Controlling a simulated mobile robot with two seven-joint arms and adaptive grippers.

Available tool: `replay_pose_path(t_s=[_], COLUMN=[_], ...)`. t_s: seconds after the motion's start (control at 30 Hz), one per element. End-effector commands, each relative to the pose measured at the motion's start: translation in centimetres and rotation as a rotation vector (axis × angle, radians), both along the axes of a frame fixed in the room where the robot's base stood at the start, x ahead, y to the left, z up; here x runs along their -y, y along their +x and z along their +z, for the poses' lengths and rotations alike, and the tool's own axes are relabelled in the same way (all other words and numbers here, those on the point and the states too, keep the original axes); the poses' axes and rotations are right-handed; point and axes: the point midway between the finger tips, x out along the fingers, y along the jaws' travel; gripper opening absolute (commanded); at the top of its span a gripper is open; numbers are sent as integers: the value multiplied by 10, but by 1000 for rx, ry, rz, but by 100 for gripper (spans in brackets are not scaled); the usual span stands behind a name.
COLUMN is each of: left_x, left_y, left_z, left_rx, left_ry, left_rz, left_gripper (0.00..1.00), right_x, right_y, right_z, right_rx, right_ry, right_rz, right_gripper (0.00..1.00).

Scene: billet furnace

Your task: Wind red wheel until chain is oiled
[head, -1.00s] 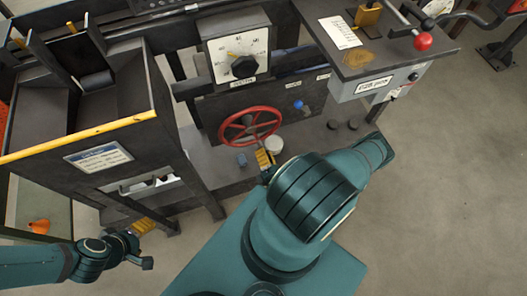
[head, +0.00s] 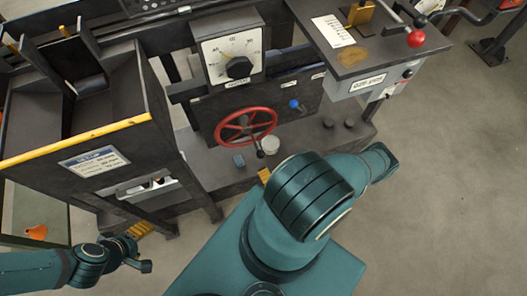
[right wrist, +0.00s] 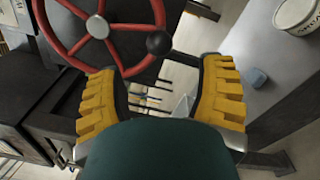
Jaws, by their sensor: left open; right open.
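The red wheel (head: 272,125) stands upright on the dark machine's front, below the dial. Its rim, spokes and grey hub fill the upper left of the right wrist view (right wrist: 98,27). A dark ball knob (right wrist: 158,43) sits at its rim; in the head view the knob (head: 260,153) is at the lower right. My right gripper (right wrist: 163,92) is open and empty, its yellow fingers apart, just short of the wheel. In the head view my arm mostly hides it. My left gripper (head: 146,248) is open and empty at lower left, far from the wheel. I cannot make out the chain.
A dial with a black knob (head: 238,67) is above the wheel. A blue knob (head: 294,104), a pale can (head: 271,145) and a small blue block (head: 238,161) are nearby. A shelf with a red-ball lever (head: 416,39) is at upper right.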

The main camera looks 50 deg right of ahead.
Motion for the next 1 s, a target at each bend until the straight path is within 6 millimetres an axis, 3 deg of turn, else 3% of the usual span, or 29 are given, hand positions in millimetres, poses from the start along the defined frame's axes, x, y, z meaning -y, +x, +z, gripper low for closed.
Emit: replay_pose_path(t_s=[0.1, 0.3, 1.0], left_x=[0, 0, 0], left_y=[0, 0, 0], left_z=[0, 0, 0], left_rx=[0, 0, 0], left_ry=[0, 0, 0], left_rz=[0, 0, 0], left_gripper=[63, 63, 63], right_x=[-10, -20, -21], right_y=[-18, -34, -36], right_z=[-1, -1, -1], right_rx=[-2, -1, 0], right_ry=[1, 0, 0], right_rz=[-1, 0, 0], right_gripper=[68, 68, 68])
